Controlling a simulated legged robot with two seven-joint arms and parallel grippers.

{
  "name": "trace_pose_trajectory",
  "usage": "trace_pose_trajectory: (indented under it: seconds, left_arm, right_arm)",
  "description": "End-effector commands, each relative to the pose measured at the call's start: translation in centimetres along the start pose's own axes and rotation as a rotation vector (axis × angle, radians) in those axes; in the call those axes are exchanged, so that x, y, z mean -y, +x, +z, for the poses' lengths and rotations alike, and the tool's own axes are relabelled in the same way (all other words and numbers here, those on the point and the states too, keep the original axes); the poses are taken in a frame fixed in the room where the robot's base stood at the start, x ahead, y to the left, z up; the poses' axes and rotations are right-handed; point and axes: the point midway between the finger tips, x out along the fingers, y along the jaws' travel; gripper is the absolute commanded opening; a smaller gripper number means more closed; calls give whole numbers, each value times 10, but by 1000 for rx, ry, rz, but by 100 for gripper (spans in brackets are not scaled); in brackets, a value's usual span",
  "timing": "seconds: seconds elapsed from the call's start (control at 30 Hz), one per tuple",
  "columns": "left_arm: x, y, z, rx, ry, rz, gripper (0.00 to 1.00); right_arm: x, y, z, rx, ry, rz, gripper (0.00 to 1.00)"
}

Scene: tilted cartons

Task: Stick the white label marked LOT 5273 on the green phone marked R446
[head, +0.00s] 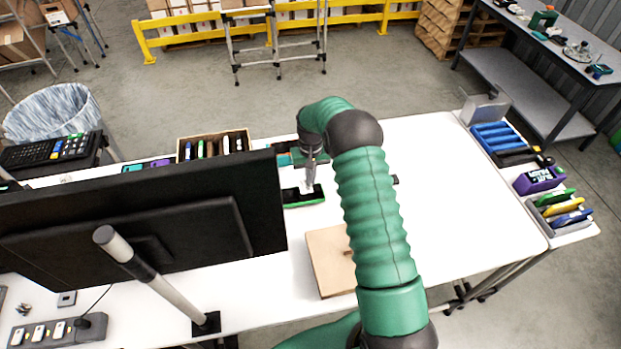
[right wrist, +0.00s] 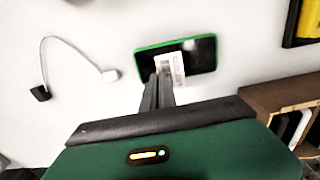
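A phone with a green edge and dark screen (head: 317,196) lies flat on the white table, just right of the monitor; no marking on it is readable. In the right wrist view the phone (right wrist: 203,52) is beyond my fingertips. My right gripper (head: 310,185) points down over the phone. In the right wrist view its fingers (right wrist: 160,88) are close together on a white label (right wrist: 170,68) with dark print, too small to read. The label overlaps the phone's screen; I cannot tell whether it touches. My left gripper is not in view.
A large black monitor (head: 130,215) blocks the front left of the table. A wooden box of upright phones (head: 214,144) stands behind it. A brown board (head: 328,262) lies in front of the phone. Blue trays (head: 497,137) are at the right; the table's right middle is clear.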

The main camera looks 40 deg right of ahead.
Motion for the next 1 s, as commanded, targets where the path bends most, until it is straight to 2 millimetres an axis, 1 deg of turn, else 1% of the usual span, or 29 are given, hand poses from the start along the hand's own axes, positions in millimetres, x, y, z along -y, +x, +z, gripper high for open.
trace_pose_trajectory:
  seconds: [0.03, 0.7, 1.0]
  left_arm:
    - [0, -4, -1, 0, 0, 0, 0]
    - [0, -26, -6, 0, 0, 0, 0]
    - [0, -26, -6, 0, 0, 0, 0]
  right_arm:
    - [0, -4, 0, 0, 0, 0, 0]
    - [0, -36, 0, 1, -1, 0, 0]
    - [0, -37, 0, 1, -1, 0, 0]
